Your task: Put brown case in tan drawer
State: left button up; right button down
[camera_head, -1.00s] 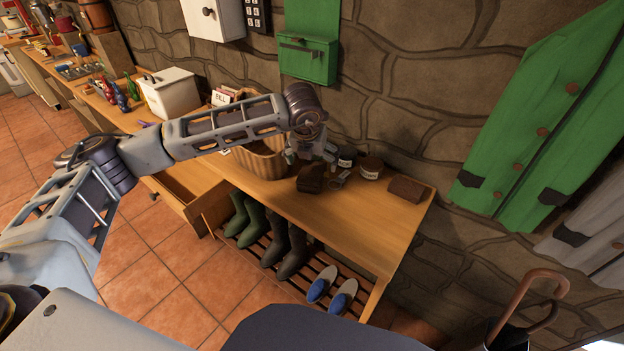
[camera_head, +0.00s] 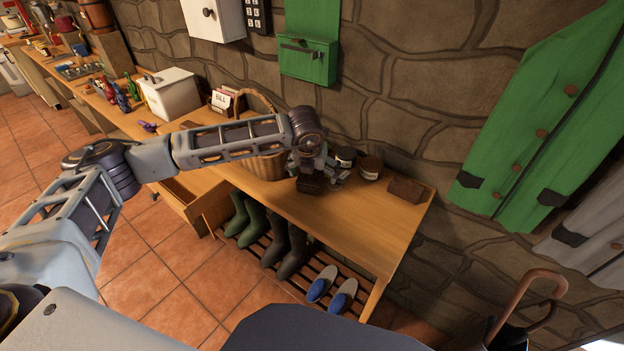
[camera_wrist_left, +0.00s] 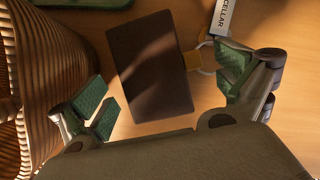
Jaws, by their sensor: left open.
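The brown case (camera_head: 311,185) lies on the wooden bench top, partly hidden by my left gripper (camera_head: 318,172) in the head view. In the left wrist view the dark flat case (camera_wrist_left: 150,70) lies between the spread green-padded fingers of my left gripper (camera_wrist_left: 166,88), which is open and empty. I cannot tell whether a finger touches it. The tan drawer (camera_head: 213,207) under the bench stands pulled out, left of the case; part of its inside shows. My right gripper is not in view.
A wicker basket (camera_wrist_left: 52,70) stands close beside the left finger. Keys with a CELLAR tag (camera_wrist_left: 222,17) lie at the case's right. Two jars (camera_head: 370,168) and another brown item (camera_head: 406,189) sit to the right. Bench front right is clear; boots (camera_head: 290,250) stand below.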

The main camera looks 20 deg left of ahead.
aim_at(315, 173)
pick_arm(q)
jog(key=shift+x, duration=0.85)
jog(key=shift+w+f, duration=0.15)
jog(key=shift+f, duration=0.1)
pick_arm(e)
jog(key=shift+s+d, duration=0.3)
pick_arm(q)
jog(key=shift+c, duration=0.4)
jog(key=shift+r, duration=0.1)
jog(key=c, duration=1.1)
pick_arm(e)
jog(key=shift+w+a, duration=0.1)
pick_arm(q)
notch_tip(315, 173, up, 18)
jog(key=shift+b, duration=0.3)
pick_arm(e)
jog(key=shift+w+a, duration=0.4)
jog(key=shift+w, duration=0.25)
